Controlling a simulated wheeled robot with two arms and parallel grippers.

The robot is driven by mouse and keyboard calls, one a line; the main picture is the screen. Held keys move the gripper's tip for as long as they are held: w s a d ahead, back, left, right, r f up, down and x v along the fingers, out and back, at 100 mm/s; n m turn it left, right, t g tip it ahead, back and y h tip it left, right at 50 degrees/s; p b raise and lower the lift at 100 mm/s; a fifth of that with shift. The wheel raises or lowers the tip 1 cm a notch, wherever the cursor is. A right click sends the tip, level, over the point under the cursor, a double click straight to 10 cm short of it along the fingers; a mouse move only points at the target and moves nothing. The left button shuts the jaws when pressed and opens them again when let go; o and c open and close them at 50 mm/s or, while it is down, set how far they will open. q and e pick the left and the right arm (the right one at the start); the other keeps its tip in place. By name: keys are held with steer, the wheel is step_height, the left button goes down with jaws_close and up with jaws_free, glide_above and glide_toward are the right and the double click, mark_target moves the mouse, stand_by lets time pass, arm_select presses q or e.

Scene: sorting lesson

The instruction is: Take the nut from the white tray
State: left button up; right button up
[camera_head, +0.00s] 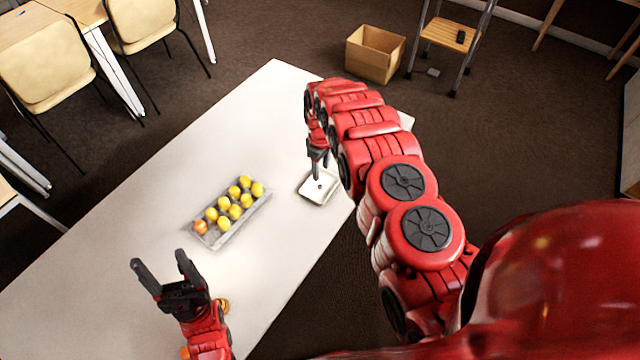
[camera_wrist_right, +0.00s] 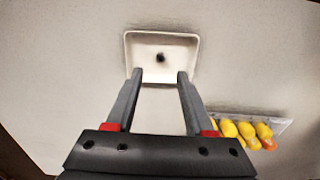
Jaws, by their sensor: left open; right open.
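The white tray (camera_head: 309,196) lies on the white table near its right edge; it also shows in the right wrist view (camera_wrist_right: 185,74). A small dark nut (camera_wrist_right: 160,57) lies in the middle of the tray, and in the head view it is a tiny dark spot (camera_head: 320,186). My right gripper (camera_head: 317,178) is open above the tray. In the right wrist view its fingertips (camera_wrist_right: 160,74) are spread over the near side of the tray, short of the nut, with nothing between them. My left gripper (camera_head: 160,262) is open and empty over the table's near left part.
A grey carton (camera_head: 228,236) with several yellow fruits and one orange one (camera_head: 200,227) lies left of the tray. Orange round things (camera_head: 223,305) are partly hidden by my left gripper. The table (camera_head: 110,240) is otherwise clear. A cardboard box (camera_head: 375,54) stands on the floor beyond.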

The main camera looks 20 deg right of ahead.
mark_target(321, 186)
steer(key=shift+w+f, duration=0.1)
steer(key=shift+f, duration=1.05)
steer(key=shift+f+p, duration=0.45)
steer(key=shift+f, duration=0.1)
steer(key=shift+s+f+b, duration=0.2)
steer(key=shift+f+b, duration=1.15)
steer(key=shift+f, duration=0.75)
steer(key=shift+r, duration=0.1)
steer(key=shift+c, duration=1)
jaws_close()
